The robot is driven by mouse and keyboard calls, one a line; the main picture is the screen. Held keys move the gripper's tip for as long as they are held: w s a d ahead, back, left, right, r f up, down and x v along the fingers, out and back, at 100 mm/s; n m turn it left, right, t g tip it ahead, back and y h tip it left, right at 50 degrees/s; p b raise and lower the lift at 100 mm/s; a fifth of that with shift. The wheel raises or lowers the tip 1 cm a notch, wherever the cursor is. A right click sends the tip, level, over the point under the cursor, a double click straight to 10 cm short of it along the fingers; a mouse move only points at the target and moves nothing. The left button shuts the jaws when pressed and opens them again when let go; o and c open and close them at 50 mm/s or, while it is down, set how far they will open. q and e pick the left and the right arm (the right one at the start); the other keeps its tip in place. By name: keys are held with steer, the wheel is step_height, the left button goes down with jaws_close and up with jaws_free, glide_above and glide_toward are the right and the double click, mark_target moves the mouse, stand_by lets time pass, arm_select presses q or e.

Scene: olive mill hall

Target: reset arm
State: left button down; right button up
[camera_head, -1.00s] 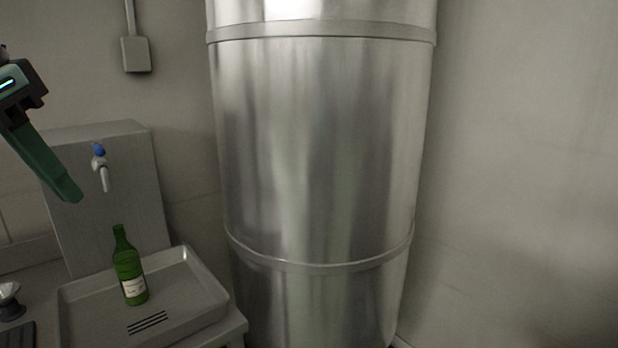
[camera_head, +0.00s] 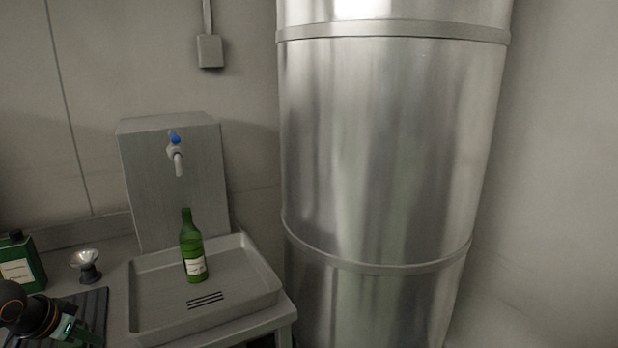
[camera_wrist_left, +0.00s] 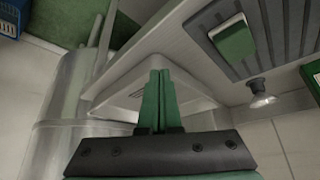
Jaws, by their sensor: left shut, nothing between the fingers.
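My left gripper (camera_head: 85,335) is low at the left edge of the head view, over the dark ribbed mat. In the left wrist view its two green fingers (camera_wrist_left: 158,100) are together, with nothing between them. A green bottle (camera_head: 192,250) with a pale label stands upright in the grey tray (camera_head: 262,275), below a tap with a blue top (camera_head: 174,150). The gripper is apart from the bottle, to its left. My right gripper is not in view.
A large steel tank (camera_head: 385,150) stands right of the tray. A small funnel-like item (camera_head: 87,266) and a green container (camera_head: 20,262) stand at the left of the counter. A green block (camera_wrist_left: 232,38) lies on the ribbed mat (camera_wrist_left: 285,30).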

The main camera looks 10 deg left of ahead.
arm_select(q)
steer(key=s+d+f, duration=0.4)
steer(key=f, duration=0.3)
steer(key=s+d+f+m, duration=0.1)
steer(key=s+d+f, duration=0.25)
steer(key=f, duration=0.45)
steer(key=s+d+f, duration=0.3)
steer(key=d+f, duration=0.1)
steer(key=f, duration=0.3)
steer(key=s+d+f+t+h, duration=0.1)
steer(key=s+d, duration=0.1)
steer(key=d, duration=0.9)
steer(key=s+d+f+m+t+h, duration=0.1)
steer(key=s+d+t, duration=0.1)
steer(key=d, duration=1)
steer(key=shift+s+d+f+h, duration=0.15)
steer(key=shift+s+f+h, duration=0.05)
steer(key=shift+s+h, duration=0.15)
